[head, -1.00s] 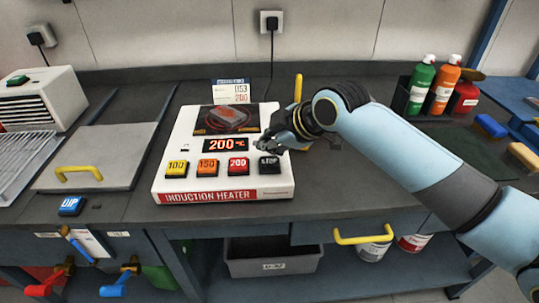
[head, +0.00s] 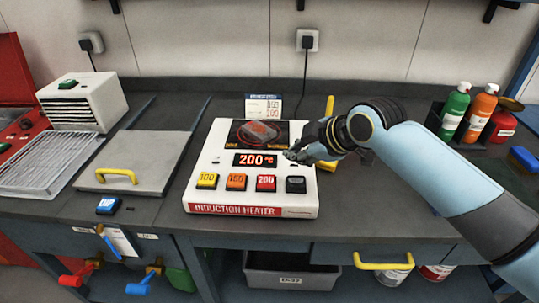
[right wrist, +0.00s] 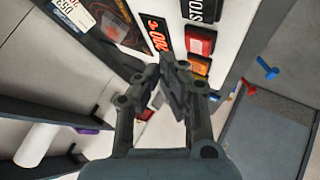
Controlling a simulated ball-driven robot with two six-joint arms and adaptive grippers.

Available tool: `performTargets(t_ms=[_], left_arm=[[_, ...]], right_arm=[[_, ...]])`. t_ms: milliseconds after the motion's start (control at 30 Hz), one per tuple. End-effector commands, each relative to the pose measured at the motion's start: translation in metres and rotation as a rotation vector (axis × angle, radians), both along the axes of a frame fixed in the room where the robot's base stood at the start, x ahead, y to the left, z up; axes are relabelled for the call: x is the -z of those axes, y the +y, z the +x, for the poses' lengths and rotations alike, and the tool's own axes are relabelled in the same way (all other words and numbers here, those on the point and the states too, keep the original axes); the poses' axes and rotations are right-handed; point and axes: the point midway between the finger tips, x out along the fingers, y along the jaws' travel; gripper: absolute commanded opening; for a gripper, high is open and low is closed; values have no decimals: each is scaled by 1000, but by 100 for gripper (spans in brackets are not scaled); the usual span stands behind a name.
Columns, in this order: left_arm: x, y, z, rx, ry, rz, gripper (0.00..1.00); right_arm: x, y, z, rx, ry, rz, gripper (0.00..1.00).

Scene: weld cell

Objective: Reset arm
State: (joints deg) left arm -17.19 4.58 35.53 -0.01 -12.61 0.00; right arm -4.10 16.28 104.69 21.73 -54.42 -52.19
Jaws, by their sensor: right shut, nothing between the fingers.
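My right gripper (head: 296,157) is shut and empty. In the head view it is over the right part of the white induction heater (head: 194,196), above and behind the black button (head: 295,184). The heater display (head: 254,160) reads 200 °C. A yellow 100 button (head: 207,180), an orange 150 button (head: 236,181) and a red 200 button (head: 266,183) sit in a row. In the right wrist view the shut fingers (right wrist: 168,62) point toward the heater, beside the display (right wrist: 156,38) and the STOP button (right wrist: 203,8). My left gripper is not in view.
A grey lidded plate with a yellow handle (head: 116,175) and a DIP button (head: 108,205) are left of the heater. A wire rack (head: 45,165) and a vented box (head: 85,102) stand farther left. Bottles (head: 454,112) stand in a caddy at right. The bench front strip is clear.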

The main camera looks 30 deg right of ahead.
Motion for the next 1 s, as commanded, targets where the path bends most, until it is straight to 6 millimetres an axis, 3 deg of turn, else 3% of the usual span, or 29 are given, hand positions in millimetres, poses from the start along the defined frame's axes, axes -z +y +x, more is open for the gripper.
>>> performTargets(t_ms=[167, 233, 400, 600, 967, 1000], left_arm=[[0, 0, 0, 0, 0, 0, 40], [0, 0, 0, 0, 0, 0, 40], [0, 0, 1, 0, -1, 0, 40], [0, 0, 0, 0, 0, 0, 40], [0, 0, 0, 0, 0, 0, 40], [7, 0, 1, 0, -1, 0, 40]], right_arm=[[0, 1, -2, 2, 4, 3, 0], [2, 5, -12, 20, 26, 18, 0], [10, 23, -79, 167, 170, 105, 0], [4, 30, -159, 410, 322, 190, 0], [-25, 26, -265, 816, 468, 275, 0], [-5, 25, -258, 811, 471, 272, 0]])
